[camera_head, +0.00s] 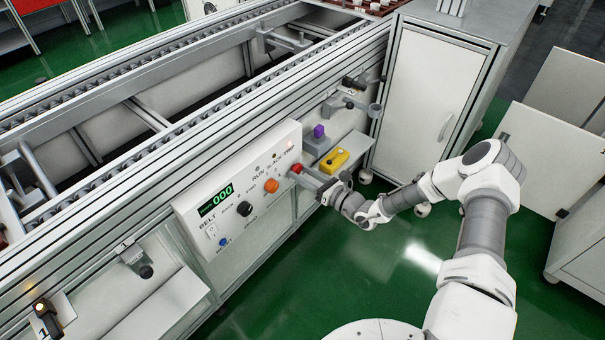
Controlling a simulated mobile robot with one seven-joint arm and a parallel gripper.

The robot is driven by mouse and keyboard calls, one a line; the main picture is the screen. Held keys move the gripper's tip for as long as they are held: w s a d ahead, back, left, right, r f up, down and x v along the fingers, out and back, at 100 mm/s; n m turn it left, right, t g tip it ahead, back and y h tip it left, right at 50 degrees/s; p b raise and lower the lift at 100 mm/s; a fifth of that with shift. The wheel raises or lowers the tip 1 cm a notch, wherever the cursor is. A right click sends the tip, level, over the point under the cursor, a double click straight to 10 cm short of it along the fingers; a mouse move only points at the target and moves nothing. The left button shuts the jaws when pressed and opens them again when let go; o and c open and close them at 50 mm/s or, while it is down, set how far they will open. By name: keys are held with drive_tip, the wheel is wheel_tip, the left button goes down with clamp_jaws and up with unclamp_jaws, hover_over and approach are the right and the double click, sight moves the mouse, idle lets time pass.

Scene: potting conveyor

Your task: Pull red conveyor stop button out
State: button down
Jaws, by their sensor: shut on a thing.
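The red stop button (297,169) sits at the right end of the white control panel (187,214) on the conveyor's side. My gripper (303,173) is at this button, its fingers shut on it from the right and front. The fingers hide part of the button, and I cannot tell whether it is pressed in or out. An orange knob (271,185) and a black knob (245,208) are to the left on the same panel. A green display (216,199) there reads 000.
A yellow box with black buttons (335,160) and a grey block with a purple top (318,140) sit on a shelf just beyond my gripper. A white cabinet (429,100) stands behind my arm. The green floor (385,270) in front of the panel is clear.

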drive_tip(key=shift+s+d+r+p, duration=0.1)
drive_tip(key=shift+s+d+p, duration=0.35)
drive_tip(key=shift+d+p, duration=0.15)
drive_tip(key=shift+s+f, duration=0.1)
drive_tip(key=shift+f, duration=0.1)
drive_tip(key=shift+c, duration=1.5)
unclamp_jaws()
drive_tip(key=shift+d, duration=0.1)
drive_tip(key=p+v, duration=0.4)
drive_tip(key=v, duration=1.3)
drive_tip(key=shift+s, duration=0.2)
drive_tip(key=shift+d, duration=0.15)
